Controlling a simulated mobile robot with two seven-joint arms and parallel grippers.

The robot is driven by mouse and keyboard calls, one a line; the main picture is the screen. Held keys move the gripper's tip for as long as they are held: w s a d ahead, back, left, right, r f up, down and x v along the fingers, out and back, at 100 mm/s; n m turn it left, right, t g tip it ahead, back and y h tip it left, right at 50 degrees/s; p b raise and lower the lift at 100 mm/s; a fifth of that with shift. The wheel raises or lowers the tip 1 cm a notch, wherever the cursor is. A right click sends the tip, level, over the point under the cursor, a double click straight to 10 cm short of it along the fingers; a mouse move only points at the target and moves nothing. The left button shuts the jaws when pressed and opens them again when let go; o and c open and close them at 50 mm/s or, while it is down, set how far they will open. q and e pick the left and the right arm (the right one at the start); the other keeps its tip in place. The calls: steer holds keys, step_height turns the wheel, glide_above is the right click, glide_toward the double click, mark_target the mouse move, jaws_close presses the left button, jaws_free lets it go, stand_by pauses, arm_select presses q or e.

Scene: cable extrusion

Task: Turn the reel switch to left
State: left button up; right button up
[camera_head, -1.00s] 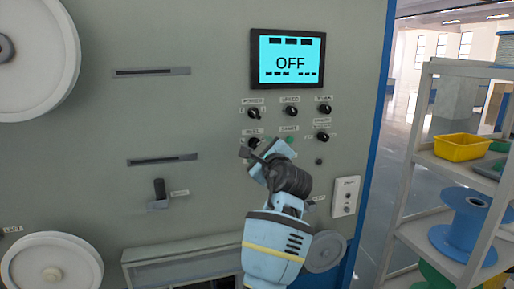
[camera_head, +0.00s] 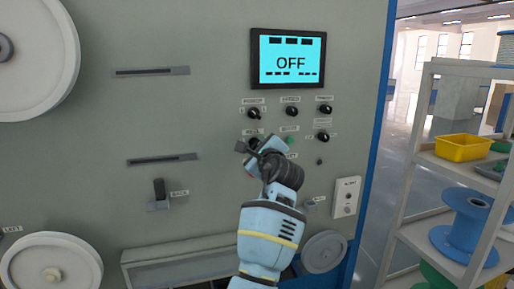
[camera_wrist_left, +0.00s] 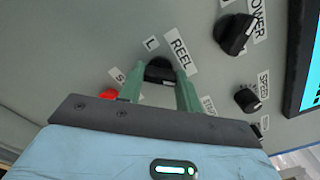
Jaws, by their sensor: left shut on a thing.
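The reel switch is a black knob on the grey machine panel, labelled REEL in the left wrist view (camera_wrist_left: 160,70). In the head view the reel switch (camera_head: 253,142) sits at the left of the lower knob row, partly behind my gripper. My left gripper (camera_head: 252,148) is at the switch. In the left wrist view the two green fingers of my left gripper (camera_wrist_left: 159,82) are shut on the knob, one on each side. The fingers hide part of the knob, and its exact pointing is hard to tell. My right gripper is not in view.
The screen (camera_head: 289,59) above the knobs reads OFF. The POWER knob (camera_wrist_left: 234,34) and SPEED knob (camera_wrist_left: 247,100) are close by, and a red button (camera_wrist_left: 109,94) is beside the left finger. A shelf (camera_head: 440,165) with a yellow bin stands at the right.

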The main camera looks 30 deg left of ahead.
arm_select(q)
steer(key=shift+n, duration=0.3)
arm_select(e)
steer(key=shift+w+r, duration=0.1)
arm_select(q)
steer(key=n, duration=0.2)
steer(key=shift+n+p, duration=0.3)
steer(key=shift+n, duration=1)
steer(key=n, duration=0.2)
steer(key=shift+n, duration=0.4)
steer(key=shift+n+b, duration=0.85)
steer(key=shift+n, duration=4.05)
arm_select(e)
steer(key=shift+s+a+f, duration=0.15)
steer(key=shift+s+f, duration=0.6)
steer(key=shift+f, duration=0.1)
